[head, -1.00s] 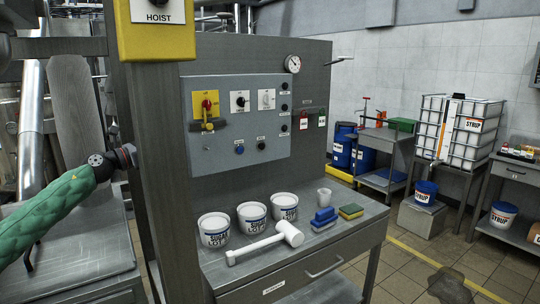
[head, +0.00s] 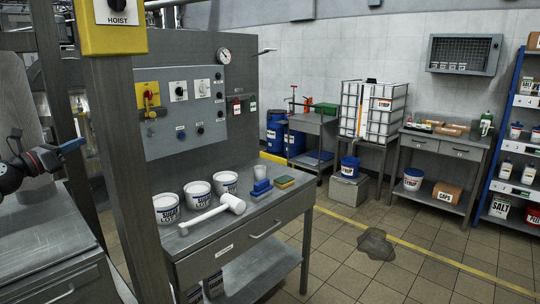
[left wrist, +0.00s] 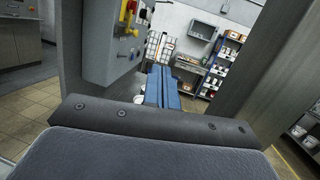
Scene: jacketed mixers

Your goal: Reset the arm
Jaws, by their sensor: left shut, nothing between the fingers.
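My left gripper (head: 82,144) shows at the left edge of the head view, with dark wrist parts and blue fingers pointing right. In the left wrist view the blue fingers (left wrist: 162,82) lie together, shut and empty. The gripper is in the air left of the grey post (head: 120,170), and I see it touching nothing. My right gripper is in neither view.
A control panel (head: 183,112) with a yellow switch stands behind a workbench (head: 262,222). The bench holds white tubs (head: 197,194), a white mallet (head: 214,212) and sponges. A yellow hoist box (head: 112,38) hangs on the post. A dark patch (head: 375,244) lies on open floor.

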